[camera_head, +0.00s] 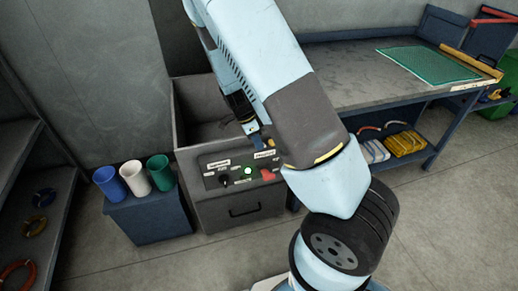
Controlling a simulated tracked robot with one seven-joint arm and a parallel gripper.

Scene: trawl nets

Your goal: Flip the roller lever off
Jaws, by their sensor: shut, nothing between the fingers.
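A control panel (235,183) is on the front top of a grey open bin. It carries a black knob or lever (224,181) at the left, a lit green button (248,171) in the middle and a red control (268,175) at the right. White labels sit above them, too small to read surely, so I cannot tell which control is the roller lever. My gripper (262,143) is shut and empty, at the right upper part of the panel, near the right label. My arm hides part of the gripper and the panel's right end. I cannot tell whether the fingertips touch anything.
A blue stand (150,217) with blue, white and green cups is left of the bin (188,110). A workbench (350,85) with a green mat (425,64) is at the right. Shelving (60,215) stands far left. The floor in front is clear.

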